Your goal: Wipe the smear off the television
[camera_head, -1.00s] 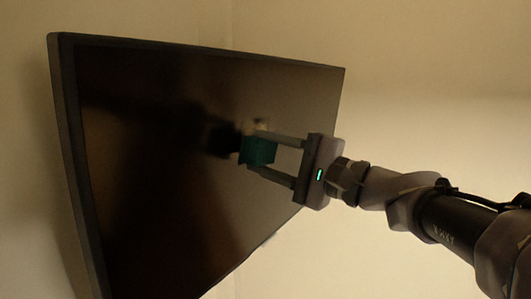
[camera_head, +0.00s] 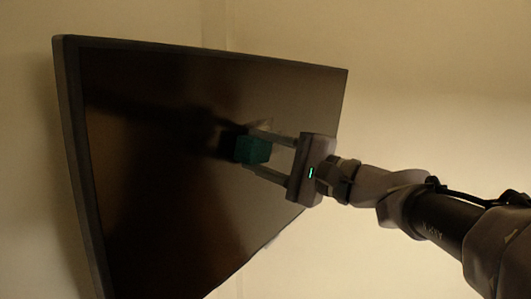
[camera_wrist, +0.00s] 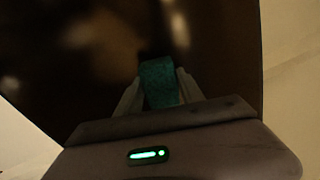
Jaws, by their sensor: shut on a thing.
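The television (camera_head: 160,190) is a large dark flat screen, tilted in the head view. It also fills most of the wrist view (camera_wrist: 80,70). My gripper (camera_head: 256,149) is shut on a teal sponge-like block (camera_head: 250,150), which also shows between the fingers in the wrist view (camera_wrist: 159,84). The block is at the right half of the screen, beside its own dark reflection; I cannot tell whether it touches the glass. A faint pale patch, possibly the smear (camera_head: 263,125), shows just above the block, partly behind the upper finger. A pale streak shows ahead of the block in the wrist view.
The screen has a dark raised frame (camera_head: 75,160) around it. Plain beige walls (camera_head: 430,70) lie behind and to the right, with a corner behind the television's top edge. Other blurred light spots on the glass may be reflections.

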